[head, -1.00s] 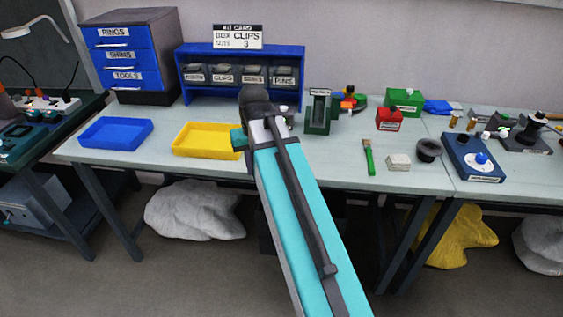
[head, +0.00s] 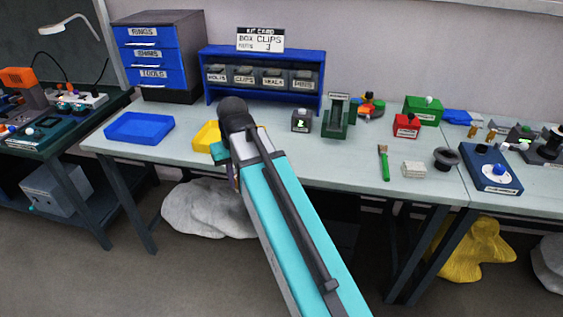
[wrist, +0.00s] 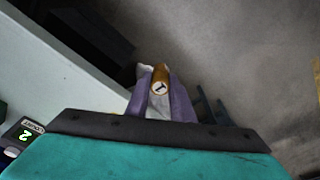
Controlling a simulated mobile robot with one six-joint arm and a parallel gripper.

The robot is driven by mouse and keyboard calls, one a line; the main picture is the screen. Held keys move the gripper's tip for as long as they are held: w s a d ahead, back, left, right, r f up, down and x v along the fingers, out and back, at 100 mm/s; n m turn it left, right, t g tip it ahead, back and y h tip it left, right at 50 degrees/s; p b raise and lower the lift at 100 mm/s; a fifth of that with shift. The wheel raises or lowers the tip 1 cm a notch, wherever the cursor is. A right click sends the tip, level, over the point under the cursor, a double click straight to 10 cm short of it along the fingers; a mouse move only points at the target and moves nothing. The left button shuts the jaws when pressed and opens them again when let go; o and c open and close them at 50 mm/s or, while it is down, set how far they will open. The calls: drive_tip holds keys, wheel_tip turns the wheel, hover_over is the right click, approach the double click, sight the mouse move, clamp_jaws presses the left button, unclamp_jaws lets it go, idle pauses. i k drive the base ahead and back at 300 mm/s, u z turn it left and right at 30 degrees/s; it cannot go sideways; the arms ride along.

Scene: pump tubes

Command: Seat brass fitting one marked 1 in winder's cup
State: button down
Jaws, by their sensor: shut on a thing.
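My gripper (wrist: 158,98) is shut on a small brass fitting (wrist: 160,78) in the wrist view. The fitting's round end faces the camera and bears a dark 1. It is held between two purple fingers, clear of the table, with floor behind it. In the head view my arm hides most of the gripper; a purple sliver of it (head: 233,178) shows at the table's front edge. At the far right of the table is a dark machine (head: 546,151) with a black knob. I cannot make out for certain which thing is the winder or its cup.
A yellow tray (head: 203,137) is partly behind my arm, with a blue tray (head: 139,128) to its left. A small box with a green digit (head: 301,121) stands right of my arm. Two brass pieces (head: 474,131) stand at the right. The table front (head: 335,170) is clear.

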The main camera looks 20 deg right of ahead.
sight(480, 149)
drive_tip(key=z, duration=1.15)
drive_tip(key=k, duration=0.1)
drive_tip(key=u, duration=3.25)
drive_tip(key=k, duration=1.65)
drive_tip(key=z, duration=0.05)
